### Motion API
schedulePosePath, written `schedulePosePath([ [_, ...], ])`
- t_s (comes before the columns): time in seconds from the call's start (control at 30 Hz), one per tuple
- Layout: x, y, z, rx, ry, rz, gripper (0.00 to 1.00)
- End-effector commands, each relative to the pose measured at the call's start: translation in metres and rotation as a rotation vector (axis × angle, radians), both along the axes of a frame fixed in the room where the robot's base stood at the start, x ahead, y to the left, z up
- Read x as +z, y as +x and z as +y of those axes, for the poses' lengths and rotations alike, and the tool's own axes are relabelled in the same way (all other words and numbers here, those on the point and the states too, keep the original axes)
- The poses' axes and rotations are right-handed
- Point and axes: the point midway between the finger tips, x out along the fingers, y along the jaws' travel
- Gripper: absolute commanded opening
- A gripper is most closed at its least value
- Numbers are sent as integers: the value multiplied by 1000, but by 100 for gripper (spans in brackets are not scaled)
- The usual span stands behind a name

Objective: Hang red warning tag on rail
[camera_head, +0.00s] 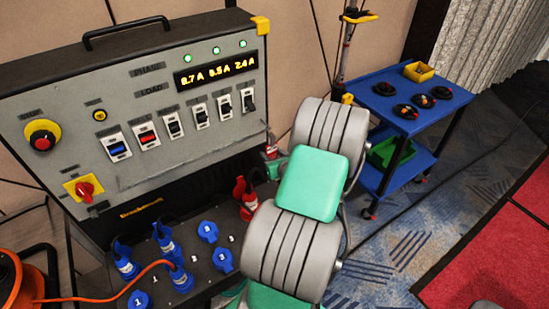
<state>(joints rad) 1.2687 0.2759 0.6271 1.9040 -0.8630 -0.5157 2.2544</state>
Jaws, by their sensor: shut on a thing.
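My arm's grey and green links fill the lower middle and hide most of my gripper (274,163). Only a small part of it shows left of the green link, at the cabinet's lower right edge. A small red piece, which looks like the warning tag (271,153), shows there in its jaws. The tag's full shape is hidden. A thin rail (190,160) seems to run along the lower part of the grey cabinet front, below the switches. The tag is near the rail's right end; I cannot tell whether they touch.
The power cabinet (180,95) has a row of switches, a red stop button (42,138) and a red rotary switch (84,188). Blue plugs (163,236) and a red plug (244,197) stand below. A blue cart (408,105) stands right; carpet beside it is partly clear.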

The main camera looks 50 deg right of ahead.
Motion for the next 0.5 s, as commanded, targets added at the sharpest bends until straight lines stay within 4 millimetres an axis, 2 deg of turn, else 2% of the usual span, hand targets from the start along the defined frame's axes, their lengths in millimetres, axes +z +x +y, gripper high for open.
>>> schedulePosePath([
  [0.5, 0, 48, -13, 5, -2, 0, 2],
])
